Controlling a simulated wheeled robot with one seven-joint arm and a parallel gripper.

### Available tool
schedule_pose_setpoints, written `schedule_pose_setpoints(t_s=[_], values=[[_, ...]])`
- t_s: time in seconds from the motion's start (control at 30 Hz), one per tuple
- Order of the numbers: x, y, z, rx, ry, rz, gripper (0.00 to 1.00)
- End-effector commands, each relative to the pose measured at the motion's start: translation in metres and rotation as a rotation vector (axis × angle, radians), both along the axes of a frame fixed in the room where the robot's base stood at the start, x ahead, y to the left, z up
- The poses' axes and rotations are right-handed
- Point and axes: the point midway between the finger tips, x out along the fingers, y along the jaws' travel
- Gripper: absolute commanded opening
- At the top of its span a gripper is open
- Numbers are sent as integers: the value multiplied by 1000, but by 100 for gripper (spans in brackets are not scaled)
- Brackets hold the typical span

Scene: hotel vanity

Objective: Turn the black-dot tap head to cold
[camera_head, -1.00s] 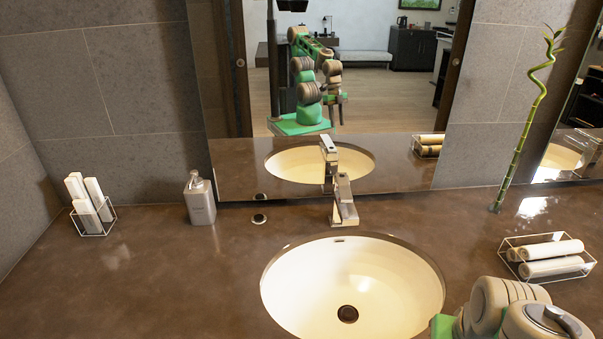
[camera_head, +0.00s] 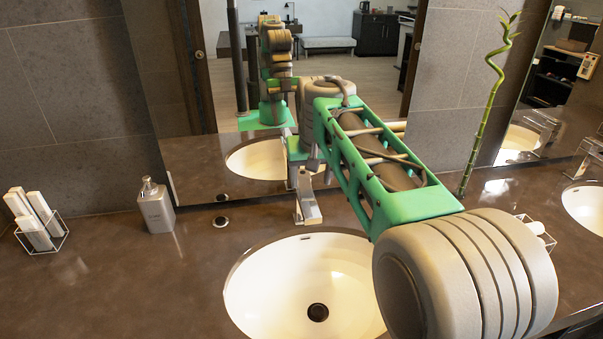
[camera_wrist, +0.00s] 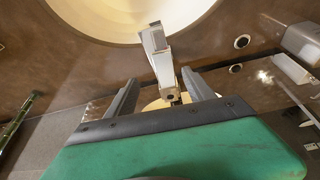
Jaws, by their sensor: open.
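My gripper (camera_wrist: 158,76) is open, one dark finger on each side of the tap, with visible gaps. I cannot tell how deep the fingers reach around the tap head. In the head view the fingers are mostly hidden behind my wrist.
The white basin (camera_head: 275,285) lies below my arm. A soap dispenser (camera_head: 156,206) and a wire holder of white rolls (camera_head: 40,225) stand left. A bamboo stalk (camera_head: 483,120) and another roll rack (camera_head: 540,232) stand right. The mirror (camera_head: 190,165) is close behind the tap.

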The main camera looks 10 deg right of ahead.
Motion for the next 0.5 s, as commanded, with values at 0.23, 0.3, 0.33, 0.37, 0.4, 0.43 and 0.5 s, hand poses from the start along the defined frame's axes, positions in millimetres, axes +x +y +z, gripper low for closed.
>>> schedule_pose_setpoints(t_s=[0.23,0.3,0.33,0.37,0.4,0.43,0.5], values=[[59,3,15,7,-27,-22,62],[63,2,10,7,-27,-23,62],[64,2,6,7,-27,-23,62],[66,2,2,7,-27,-23,62],[68,1,-5,7,-26,-23,62],[70,1,-11,7,-26,-23,62],[76,0,-24,7,-26,-24,62]])
